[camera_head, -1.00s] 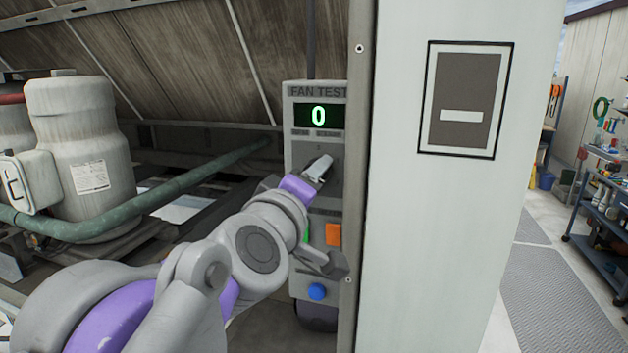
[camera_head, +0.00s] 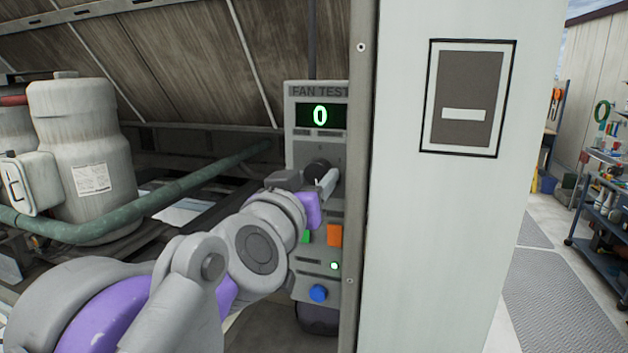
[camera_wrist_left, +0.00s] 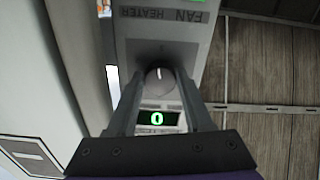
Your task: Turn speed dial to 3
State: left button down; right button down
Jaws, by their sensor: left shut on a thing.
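The speed dial is a round dark knob (camera_head: 316,170) on the grey fan test panel (camera_head: 300,150), below a display (camera_head: 320,116) that reads a green 0. My left gripper (camera_head: 325,180) is at the dial, its fingers shut on the knob's sides. In the left wrist view the dial (camera_wrist_left: 158,75) sits between the fingertips of the left gripper (camera_wrist_left: 155,80), with a pale pointer mark on its face. There the display (camera_wrist_left: 158,118) also reads 0. Part of the dial is hidden by a finger in the head view. My right gripper is not in view.
A pale wall panel (camera_head: 460,220) stands close on the right. A green pipe (camera_head: 180,187) runs at left.

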pick_arm(q)
jog(key=shift+m, duration=0.8)
jog(key=shift+c, duration=1.6)
grip_release()
jog(key=b+v, duration=0.1)
jog(key=v, duration=0.9)
jog(key=shift+s+a, duration=0.15)
jog(key=shift+s, duration=0.25)
